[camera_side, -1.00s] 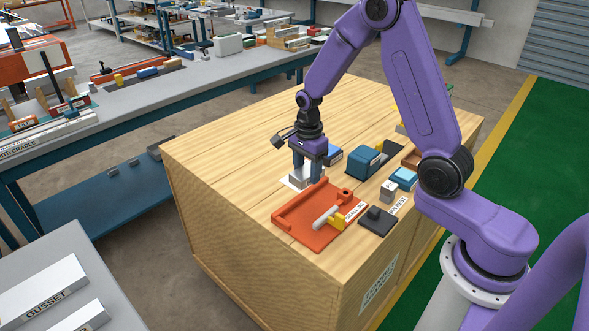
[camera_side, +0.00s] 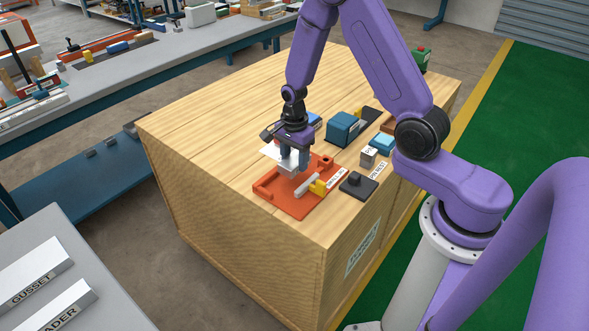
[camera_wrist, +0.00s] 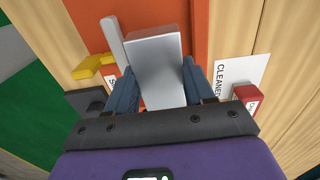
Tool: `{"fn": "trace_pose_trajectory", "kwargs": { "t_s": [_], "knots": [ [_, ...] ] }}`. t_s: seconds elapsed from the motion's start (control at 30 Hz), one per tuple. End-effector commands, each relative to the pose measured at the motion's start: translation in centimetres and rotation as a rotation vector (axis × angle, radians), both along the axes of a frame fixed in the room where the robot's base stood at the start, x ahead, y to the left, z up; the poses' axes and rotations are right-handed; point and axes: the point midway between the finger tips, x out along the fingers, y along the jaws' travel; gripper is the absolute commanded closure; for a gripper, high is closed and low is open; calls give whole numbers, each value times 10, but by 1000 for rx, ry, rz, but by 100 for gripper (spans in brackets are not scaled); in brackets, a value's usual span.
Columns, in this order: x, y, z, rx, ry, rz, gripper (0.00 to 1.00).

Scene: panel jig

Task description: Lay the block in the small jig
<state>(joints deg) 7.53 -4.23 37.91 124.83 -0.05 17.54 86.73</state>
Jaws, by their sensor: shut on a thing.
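The block is a plain light-grey piece (camera_side: 288,166), held between the fingers of my gripper (camera_side: 293,160). In the wrist view the block (camera_wrist: 155,62) sticks out beyond the two blue-grey fingers (camera_wrist: 157,88). The small jig is an orange-red tray (camera_side: 285,207) with raised edges on the wooden crate top. In the side view the block is over the jig's far part and looks raised above it. The wrist view shows the jig (camera_wrist: 160,14) behind the block, which hides part of it. A light-grey bar (camera_side: 307,184) and a yellow clamp piece (camera_side: 318,187) are at the jig's right side.
A dark block with a knob (camera_side: 356,184) stands right of the jig. A small grey block (camera_side: 368,156) and blue boxes (camera_side: 343,128) stand farther back. A white "CLEANED" sheet (camera_wrist: 236,72) lies beside the jig. The crate top (camera_side: 210,140) left of it is clear.

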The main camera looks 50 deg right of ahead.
Motion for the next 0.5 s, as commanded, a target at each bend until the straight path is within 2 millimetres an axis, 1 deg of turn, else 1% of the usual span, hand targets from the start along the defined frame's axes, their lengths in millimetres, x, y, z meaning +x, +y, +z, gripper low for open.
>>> {"fn": "trace_pose_trajectory", "kwargs": {
  "t_s": [0.17,0.33,0.4,0.5],
  "knots": [
    [0,0,-13,0,1,0,93],
    [0,0,-32,0,2,0,93],
    [0,0,-37,0,1,0,93],
    [0,0,-39,0,-1,0,93]
  ]
}}
